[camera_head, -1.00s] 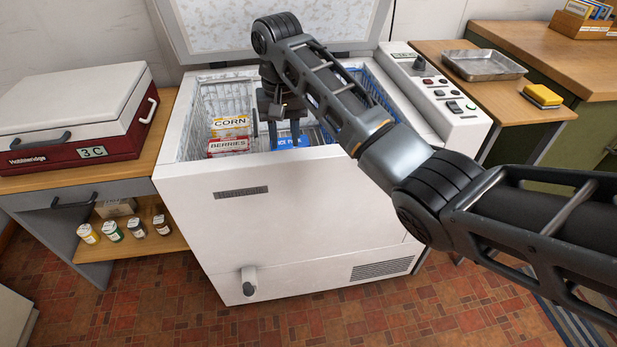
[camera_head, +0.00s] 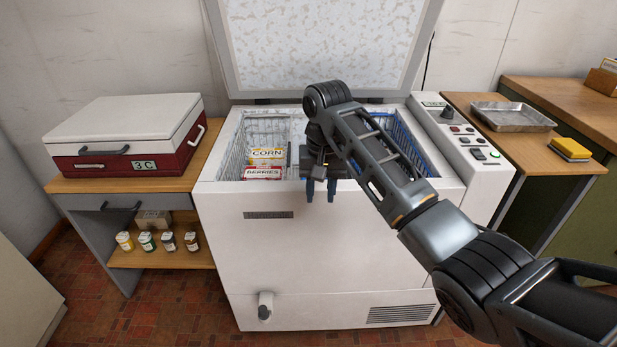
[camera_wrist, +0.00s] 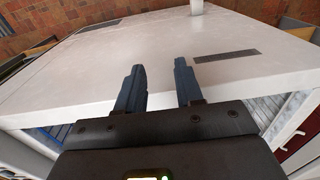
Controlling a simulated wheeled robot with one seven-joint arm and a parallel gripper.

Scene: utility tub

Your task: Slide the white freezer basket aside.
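The white freezer basket (camera_head: 236,152) is a wire basket in the left part of the open chest freezer (camera_head: 330,240). It holds a yellow-and-white corn packet (camera_head: 268,155) and a red-and-white berries packet (camera_head: 263,173). My gripper (camera_head: 320,197) is at the freezer's front rim, right of the white basket and apart from it. Its two blue-grey fingers point down and show in front of the front panel. In the wrist view the fingers (camera_wrist: 158,88) are spread with nothing between them. My arm hides the middle of the freezer's inside.
A blue wire basket (camera_head: 402,140) is in the freezer's right part, partly behind my arm. The raised lid (camera_head: 325,45) stands behind. A control panel (camera_head: 463,140) is on the right. A red-and-white case (camera_head: 130,135) sits on the left bench. Open floor lies front left.

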